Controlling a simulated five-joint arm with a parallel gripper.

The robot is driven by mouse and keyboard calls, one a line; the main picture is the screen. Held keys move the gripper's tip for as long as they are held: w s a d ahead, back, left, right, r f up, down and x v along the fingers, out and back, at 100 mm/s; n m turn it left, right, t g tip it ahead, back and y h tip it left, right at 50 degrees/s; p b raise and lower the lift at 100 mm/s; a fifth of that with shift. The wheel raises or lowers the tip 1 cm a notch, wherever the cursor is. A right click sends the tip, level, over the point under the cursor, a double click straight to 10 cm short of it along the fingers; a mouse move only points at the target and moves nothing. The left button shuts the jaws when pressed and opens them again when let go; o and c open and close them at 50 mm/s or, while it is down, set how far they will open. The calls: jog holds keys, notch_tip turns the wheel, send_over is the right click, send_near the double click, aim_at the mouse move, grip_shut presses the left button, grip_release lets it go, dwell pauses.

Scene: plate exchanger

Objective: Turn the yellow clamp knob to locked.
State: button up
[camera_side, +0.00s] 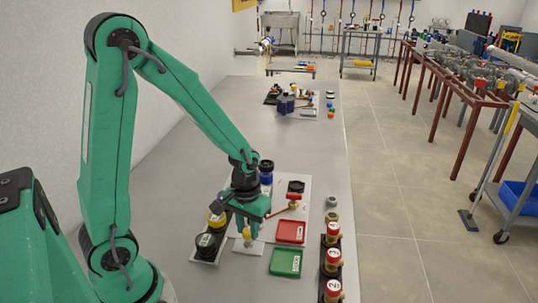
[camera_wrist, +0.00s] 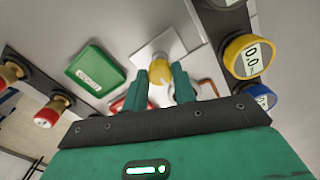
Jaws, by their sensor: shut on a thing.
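The yellow clamp knob (camera_wrist: 160,72) sits between the two fingers of my gripper (camera_wrist: 161,84) in the wrist view, with a white plate behind it. My gripper is shut on the knob. In the side view my gripper (camera_side: 247,226) points down at the bench, and the yellow knob (camera_side: 247,233) shows small at its fingertips. The fingers hide part of the knob in both views. I cannot read a locked mark or the knob's angle.
A yellow-rimmed gauge (camera_wrist: 247,57) reading 0.0 and a blue gauge (camera_wrist: 259,96) stand close to the right finger. A red tray (camera_side: 290,231), a green tray (camera_side: 284,261) and red-capped valves (camera_side: 332,257) stand to the right. The bench beyond (camera_side: 240,120) is mostly clear.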

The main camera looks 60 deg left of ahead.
aim_at(248, 230)
jog(key=o, duration=1)
jog(key=shift+r, duration=0.1)
jog(key=shift+r, duration=3.85)
jog(key=s+d+r+m+t, duration=0.2)
jog(key=s+r+m+t, duration=0.2)
jog(key=s+r, duration=0.4)
notch_tip(248, 230, up, 5)
jog(key=shift+d+f+m+t, duration=0.2)
jog(key=shift+d+m+t, duration=0.2)
jog(key=shift+t, duration=0.4)
